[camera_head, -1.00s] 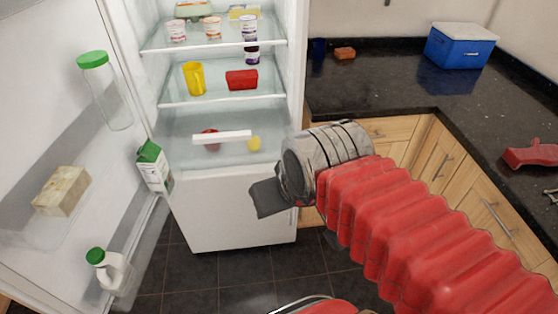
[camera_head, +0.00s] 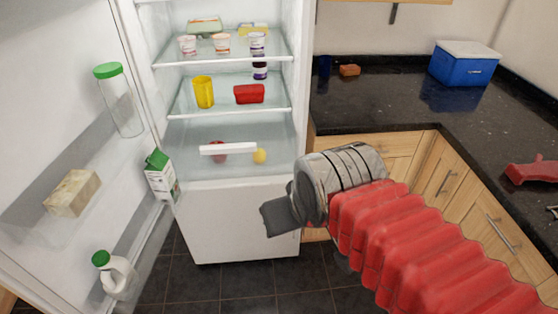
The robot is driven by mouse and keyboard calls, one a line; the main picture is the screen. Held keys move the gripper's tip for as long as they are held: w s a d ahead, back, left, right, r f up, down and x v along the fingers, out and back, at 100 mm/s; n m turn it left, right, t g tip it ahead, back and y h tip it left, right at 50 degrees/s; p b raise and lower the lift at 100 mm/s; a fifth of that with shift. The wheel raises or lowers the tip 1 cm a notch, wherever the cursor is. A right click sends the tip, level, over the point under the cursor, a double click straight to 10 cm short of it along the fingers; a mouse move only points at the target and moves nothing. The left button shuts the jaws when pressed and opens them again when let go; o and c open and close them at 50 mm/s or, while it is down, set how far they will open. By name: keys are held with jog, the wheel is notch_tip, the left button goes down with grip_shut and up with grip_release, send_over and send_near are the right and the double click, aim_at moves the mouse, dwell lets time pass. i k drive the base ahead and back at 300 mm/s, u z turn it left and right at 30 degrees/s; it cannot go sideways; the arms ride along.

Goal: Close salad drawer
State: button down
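The salad drawer (camera_head: 187,150) is the clear bin at the bottom of the open fridge, with a white bar handle (camera_head: 228,148) across its front. A red round item (camera_head: 219,157) and a yellow round item (camera_head: 260,156) show through it. I cannot tell how far the drawer stands out. My gripper (camera_head: 279,217) is in front of the lower white fridge panel, below and right of the handle, and appears apart from the drawer. Only a dark flat finger shows clearly, so its opening cannot be judged. No held object is visible.
The fridge door (camera_head: 70,130) stands open at left, holding a milk carton (camera_head: 161,178), a jar (camera_head: 120,100) and a bottle (camera_head: 115,274). Shelves above hold a yellow cup (camera_head: 203,92) and a red tub (camera_head: 249,94). The granite counter (camera_head: 380,105) and cupboards stand right.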

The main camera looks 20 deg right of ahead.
aim_at(242, 148)
jog(key=u, duration=0.25)
jog(key=i, duration=0.9)
jog(key=u, duration=0.4)
